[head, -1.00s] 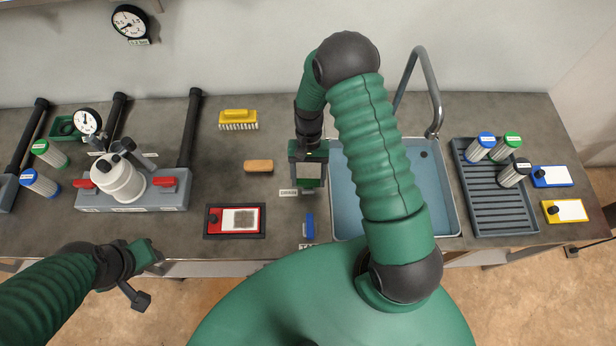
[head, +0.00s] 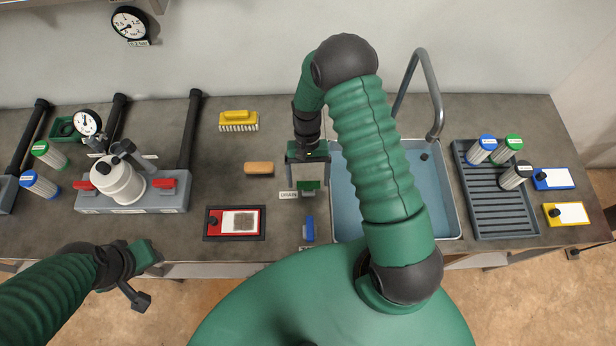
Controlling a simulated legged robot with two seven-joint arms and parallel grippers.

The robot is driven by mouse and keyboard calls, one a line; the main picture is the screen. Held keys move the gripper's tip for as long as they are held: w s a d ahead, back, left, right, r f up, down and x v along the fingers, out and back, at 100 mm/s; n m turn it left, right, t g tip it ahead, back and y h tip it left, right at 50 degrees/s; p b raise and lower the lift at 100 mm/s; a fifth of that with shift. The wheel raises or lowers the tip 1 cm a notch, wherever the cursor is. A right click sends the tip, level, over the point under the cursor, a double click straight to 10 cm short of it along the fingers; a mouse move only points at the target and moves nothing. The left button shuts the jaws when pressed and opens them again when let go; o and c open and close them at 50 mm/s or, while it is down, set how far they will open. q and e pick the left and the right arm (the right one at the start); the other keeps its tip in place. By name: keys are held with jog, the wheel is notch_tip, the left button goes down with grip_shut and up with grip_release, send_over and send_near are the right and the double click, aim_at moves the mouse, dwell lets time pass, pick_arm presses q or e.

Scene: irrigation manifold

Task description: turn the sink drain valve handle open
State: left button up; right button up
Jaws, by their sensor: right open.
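The blue drain valve handle (head: 309,229) lies on the counter just left of the sink (head: 338,222), its long side running toward the front edge.
A yellow brush (head: 238,117) is farther back. The faucet (head: 432,95) arches over the sink. A grey rack (head: 497,205) with cartridges stands at the right.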

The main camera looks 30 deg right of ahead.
jog(key=shift+s, duration=0.1)
jog(key=shift+r, duration=0.45)
jog(key=b+v, duration=0.1)
jog(key=v, duration=1.5)
jog(key=shift+w+d+f, duration=0.15)
jog(key=shift+w+d, duration=0.05)
jog(key=shift+w, duration=0.05)
